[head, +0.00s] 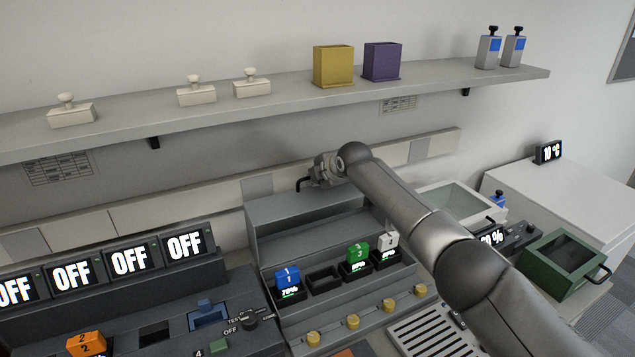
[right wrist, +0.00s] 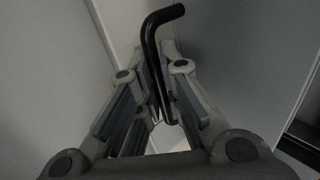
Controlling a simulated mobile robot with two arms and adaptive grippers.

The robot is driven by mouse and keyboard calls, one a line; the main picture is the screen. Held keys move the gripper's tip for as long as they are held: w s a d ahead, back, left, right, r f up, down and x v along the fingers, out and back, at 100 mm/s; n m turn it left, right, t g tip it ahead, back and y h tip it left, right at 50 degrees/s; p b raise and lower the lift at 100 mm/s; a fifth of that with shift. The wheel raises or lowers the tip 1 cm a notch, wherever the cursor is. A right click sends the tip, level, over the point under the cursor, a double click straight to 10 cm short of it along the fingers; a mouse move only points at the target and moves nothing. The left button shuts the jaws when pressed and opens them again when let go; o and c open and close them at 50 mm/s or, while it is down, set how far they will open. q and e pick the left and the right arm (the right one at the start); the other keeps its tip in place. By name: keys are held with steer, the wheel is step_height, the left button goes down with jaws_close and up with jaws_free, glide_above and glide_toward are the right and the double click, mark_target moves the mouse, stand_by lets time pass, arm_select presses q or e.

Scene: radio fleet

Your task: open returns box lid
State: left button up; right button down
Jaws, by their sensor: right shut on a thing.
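My right gripper (head: 318,175) is shut on a black bent handle (head: 302,185) above the back of the grey stepped rack. In the right wrist view the black handle (right wrist: 150,42) stands between the fingers (right wrist: 163,105), its bent end sticking out past them. What the handle is fixed to is hidden, and I cannot tell which container is the returns box. A green box (head: 552,285) with a dark top panel and black handle stands at the right. A pale box (head: 432,192) with a glassy top is partly behind my right arm. My left gripper is out of view.
The grey rack (head: 285,245) holds blue (head: 287,276), green (head: 358,252) and white (head: 388,240) radios, with yellow knobs in front. A shelf (head: 215,112) with stampers and yellow and purple holders runs above. OFF displays (head: 130,261) stand at the left.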

steer(key=shift+w+r, duration=0.1)
stand_by(0.3)
steer(key=c, duration=1.6)
jaws_free()
steer(key=shift+o, duration=0.2)
steer(key=shift+v, duration=1)
steer(key=v, duration=1)
